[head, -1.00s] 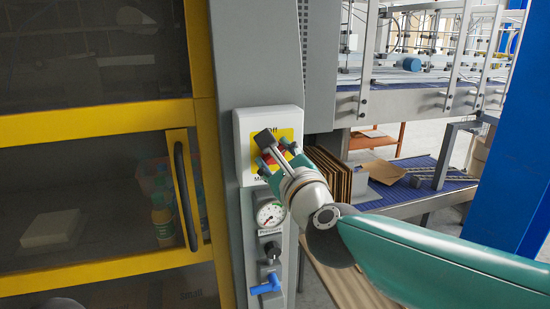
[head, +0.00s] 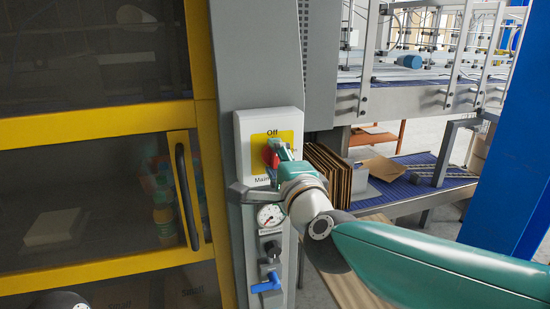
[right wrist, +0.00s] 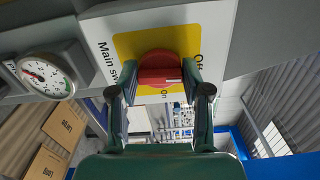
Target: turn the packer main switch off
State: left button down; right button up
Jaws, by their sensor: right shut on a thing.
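The main switch is a red rotary knob (head: 269,154) on a yellow square, on a white panel (head: 243,129) marked "Off" at the top. In the right wrist view the red knob (right wrist: 158,66) sits between the two fingers of my right gripper (right wrist: 163,88). The gripper is shut on it. In the head view my right gripper (head: 276,163) partly covers the knob. My left gripper is not in view.
A pressure gauge (head: 270,216), a black knob (head: 272,250) and a blue valve handle (head: 267,284) sit below the panel. A yellow-framed door with a dark handle (head: 187,197) is at left. Cardboard sheets (head: 326,169) and a blue conveyor (head: 410,188) are at right.

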jog(key=shift+a+f+n, duration=0.15)
jog(key=shift+f+n, duration=0.15)
jog(key=shift+n, duration=0.2)
jog(key=o, duration=1.1)
jog(key=shift+o, duration=0.2)
jog(key=shift+r, duration=0.1)
jog(key=shift+s+r, duration=0.1)
jog(key=shift+s, duration=0.05)
jog(key=shift+s+d, duration=0.2)
jog(key=v, duration=1.1)
jog(key=shift+s, duration=0.15)
